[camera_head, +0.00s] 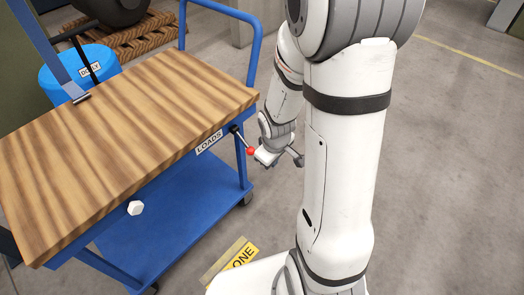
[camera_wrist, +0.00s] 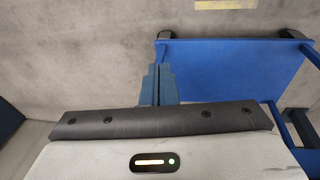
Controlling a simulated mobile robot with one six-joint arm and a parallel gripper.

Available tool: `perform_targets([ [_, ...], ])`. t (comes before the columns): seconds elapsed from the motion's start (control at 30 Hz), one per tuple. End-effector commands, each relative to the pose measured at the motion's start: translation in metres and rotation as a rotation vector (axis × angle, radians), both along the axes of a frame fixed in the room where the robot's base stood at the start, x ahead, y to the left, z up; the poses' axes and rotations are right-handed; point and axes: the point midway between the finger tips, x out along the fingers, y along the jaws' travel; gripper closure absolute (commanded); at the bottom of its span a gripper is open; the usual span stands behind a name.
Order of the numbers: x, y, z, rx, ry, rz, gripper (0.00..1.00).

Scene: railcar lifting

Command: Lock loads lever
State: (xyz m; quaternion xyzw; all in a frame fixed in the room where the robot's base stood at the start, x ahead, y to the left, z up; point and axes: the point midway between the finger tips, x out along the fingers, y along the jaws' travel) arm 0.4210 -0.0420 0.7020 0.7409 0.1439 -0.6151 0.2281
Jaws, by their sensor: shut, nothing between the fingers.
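The loads lever is a short dark lever with a red ball knob (camera_head: 251,151). It sticks out from the right end of the cart's front edge, beside the white LOADS label (camera_head: 209,142). My gripper (camera_wrist: 159,70) is shut and empty in the wrist view, its blue-grey fingers pressed together. In the head view my wrist and gripper body are just right of the red knob; whether they touch it I cannot tell. The lever cannot be made out in the wrist view.
The blue cart has a wooden top (camera_head: 110,130) and a lower blue shelf (camera_head: 165,215). A white knob (camera_head: 135,208) sits below the front edge. A blue drum (camera_head: 70,75) labelled DOLLY stands behind. A yellow sign (camera_head: 241,257) lies near my base. The floor at right is clear.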

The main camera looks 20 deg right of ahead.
Motion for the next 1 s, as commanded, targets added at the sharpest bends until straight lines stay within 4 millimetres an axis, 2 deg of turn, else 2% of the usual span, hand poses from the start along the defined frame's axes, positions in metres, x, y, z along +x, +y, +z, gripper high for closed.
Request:
perform_targets([
  [0.03,-0.008,-0.004,0.010,-0.001,-0.002,-0.003,1.00],
  [0.1,-0.018,-0.007,0.016,0.000,-0.002,-0.002,1.00],
  [0.3,-0.033,-0.012,0.024,0.000,0.000,-0.001,1.00],
  [0.9,-0.036,-0.012,0.025,0.000,0.000,0.002,1.00],
  [1.0,-0.035,-0.011,0.035,0.000,-0.004,-0.009,1.00],
])
